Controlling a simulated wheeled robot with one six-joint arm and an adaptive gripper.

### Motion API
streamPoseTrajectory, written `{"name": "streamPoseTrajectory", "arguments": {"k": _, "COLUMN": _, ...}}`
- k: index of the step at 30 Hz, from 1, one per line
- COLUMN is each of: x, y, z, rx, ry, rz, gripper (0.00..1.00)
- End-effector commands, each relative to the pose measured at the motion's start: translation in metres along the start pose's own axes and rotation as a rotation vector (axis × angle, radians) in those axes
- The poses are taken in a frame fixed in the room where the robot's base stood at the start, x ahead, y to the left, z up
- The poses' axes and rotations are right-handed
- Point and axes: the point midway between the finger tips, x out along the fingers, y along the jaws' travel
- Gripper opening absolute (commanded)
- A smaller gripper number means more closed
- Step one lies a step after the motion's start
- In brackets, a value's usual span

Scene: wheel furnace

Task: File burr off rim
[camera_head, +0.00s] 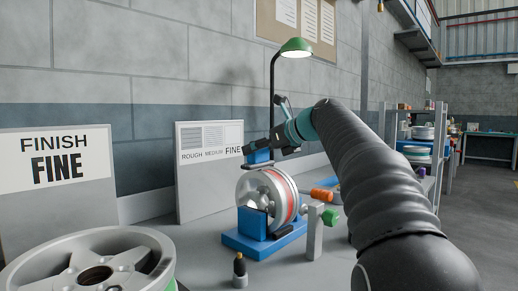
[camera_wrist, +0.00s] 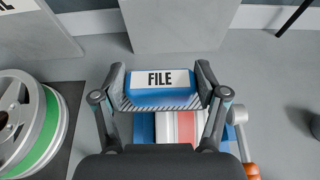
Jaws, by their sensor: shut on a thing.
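My gripper (camera_head: 257,148) is shut on a blue file block (camera_wrist: 160,98) with a white FILE label, one finger at each end in the wrist view. The file also shows in the head view (camera_head: 259,157), just above the top of a wheel rim (camera_head: 254,190). The rim stands upright in a blue stand (camera_head: 262,245) and has a red band. In the wrist view the rim's striped edge (camera_wrist: 180,127) lies just below the file, partly hidden by my gripper. I cannot tell whether file and rim touch. No burr can be made out.
A sign reads FINISH FINE (camera_head: 55,165); a board (camera_head: 210,160) shows ROUGH, MEDIUM and FINE. A larger wheel (camera_head: 95,265) lies at front left. A green lamp (camera_head: 295,46) stands behind.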

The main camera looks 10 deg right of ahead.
Motion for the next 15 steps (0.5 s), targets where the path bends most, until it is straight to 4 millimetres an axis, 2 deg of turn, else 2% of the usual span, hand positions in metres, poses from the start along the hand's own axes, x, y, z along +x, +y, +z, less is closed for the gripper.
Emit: {"name": "streamPoseTrajectory", "arguments": {"k": 15, "x": 0.0015, "y": 0.0003, "z": -0.0039, "rx": 0.000, "ry": -0.001, "rz": 0.000, "gripper": 0.32}}
